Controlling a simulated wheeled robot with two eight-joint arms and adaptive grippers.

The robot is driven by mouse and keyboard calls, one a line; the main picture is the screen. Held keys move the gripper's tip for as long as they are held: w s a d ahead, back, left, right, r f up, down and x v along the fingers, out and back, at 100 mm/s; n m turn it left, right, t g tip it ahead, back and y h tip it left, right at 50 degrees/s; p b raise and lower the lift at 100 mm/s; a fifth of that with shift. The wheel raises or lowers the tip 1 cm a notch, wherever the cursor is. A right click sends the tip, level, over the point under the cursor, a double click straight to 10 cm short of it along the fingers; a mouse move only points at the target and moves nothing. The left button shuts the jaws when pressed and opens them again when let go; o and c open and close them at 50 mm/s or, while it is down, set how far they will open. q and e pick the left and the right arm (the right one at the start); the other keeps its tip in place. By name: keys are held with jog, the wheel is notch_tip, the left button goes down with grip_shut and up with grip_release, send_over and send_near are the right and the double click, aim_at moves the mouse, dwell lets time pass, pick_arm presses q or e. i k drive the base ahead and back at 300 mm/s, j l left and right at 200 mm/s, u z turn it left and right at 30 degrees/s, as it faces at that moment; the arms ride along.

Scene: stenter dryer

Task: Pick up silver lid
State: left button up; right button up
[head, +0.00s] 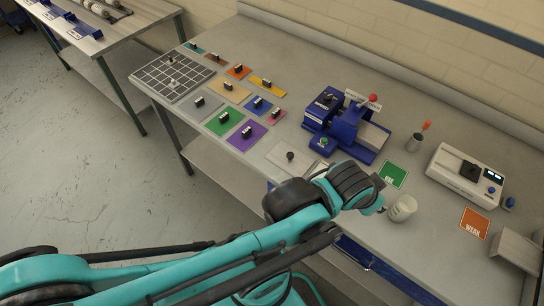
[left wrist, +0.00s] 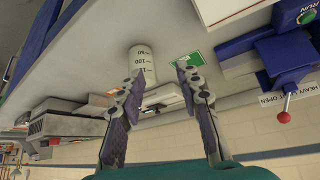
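A flat pale silver-grey plate with a round black knob (head: 279,151) lies on the bench in the head view, left of my gripper and partly behind my arm. I take it for the silver lid, but cannot be sure. A grey plate with a dark handle (head: 204,107) lies further left among coloured plates. My left gripper (head: 382,195) is over the bench's front right part, beside a white beaker (head: 405,207). The left wrist view shows this gripper (left wrist: 160,70) open and empty, with the beaker (left wrist: 143,62) beyond the fingers. My right gripper is out of view.
A blue machine with a red knob (head: 373,98) stands behind the silver-grey plate. A green card (head: 394,175), an orange card (head: 474,224) and a white instrument (head: 463,176) are to the right. Coloured plates and a grid board (head: 172,77) cover the left. A wall runs behind the bench.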

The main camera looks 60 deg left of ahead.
aim_at(294, 162)
jog(key=u, duration=1.95)
jog(key=i+j+z, duration=0.2)
jog(key=j, duration=0.25)
jog(key=j+z, duration=0.25)
jog(key=j, duration=0.25)
jog(key=i+j+z, duration=0.2)
jog(key=j, duration=0.3)
jog(key=k, duration=0.1)
